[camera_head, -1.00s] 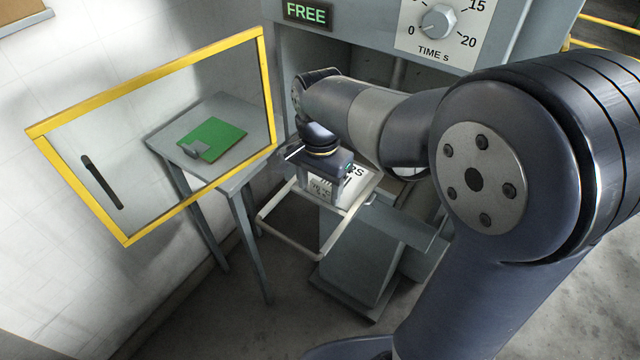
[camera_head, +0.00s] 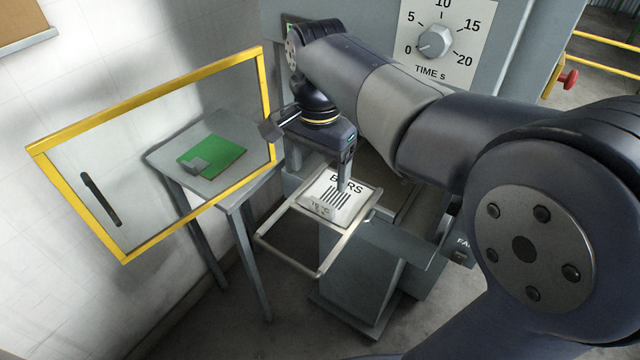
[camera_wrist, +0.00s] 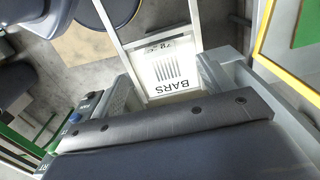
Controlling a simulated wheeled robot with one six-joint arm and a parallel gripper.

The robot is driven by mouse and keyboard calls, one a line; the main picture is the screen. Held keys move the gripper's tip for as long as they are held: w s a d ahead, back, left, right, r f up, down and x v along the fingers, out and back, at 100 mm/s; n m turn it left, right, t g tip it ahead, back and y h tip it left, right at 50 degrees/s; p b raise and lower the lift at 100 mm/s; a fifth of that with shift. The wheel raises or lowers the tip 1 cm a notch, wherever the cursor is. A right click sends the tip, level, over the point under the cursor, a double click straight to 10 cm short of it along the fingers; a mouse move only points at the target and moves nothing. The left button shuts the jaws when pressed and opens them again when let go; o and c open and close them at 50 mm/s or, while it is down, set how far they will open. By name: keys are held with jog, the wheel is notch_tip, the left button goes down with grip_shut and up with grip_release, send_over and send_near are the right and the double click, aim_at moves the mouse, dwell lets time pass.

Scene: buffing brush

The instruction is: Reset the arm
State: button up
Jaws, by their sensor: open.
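My arm reaches in from the right in the head view. My gripper (camera_head: 345,184) points down over a white plate marked "BARS" (camera_head: 330,207), which sits in a pale tube frame (camera_head: 297,262) in front of the machine. In the wrist view, my gripper (camera_wrist: 160,88) has its two fingers well apart with nothing between them. The "BARS" plate (camera_wrist: 172,73) shows beyond them, with dark stripes and small print. From these views I cannot tell the exact height of the fingertips above the plate.
A yellow-framed clear door (camera_head: 147,105) stands open at the left. Behind it, a grey side table (camera_head: 160,145) bears a green pad (camera_head: 224,150) with a small grey piece. The machine's timer dial (camera_head: 434,41) points near 0. A red button (camera_head: 569,79) is at the right.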

aim_at(321, 204)
jog(key=shift+r, duration=0.5)
jog(key=shift+f, duration=0.15)
notch_tip(321, 204, down, 10)
jog(key=shift+s+d+f, duration=0.1)
jog(key=shift+d+f, duration=0.05)
jog(key=shift+f, duration=0.1)
jog(key=shift+r+p, duration=1.65)
jog(key=shift+r, duration=0.35)
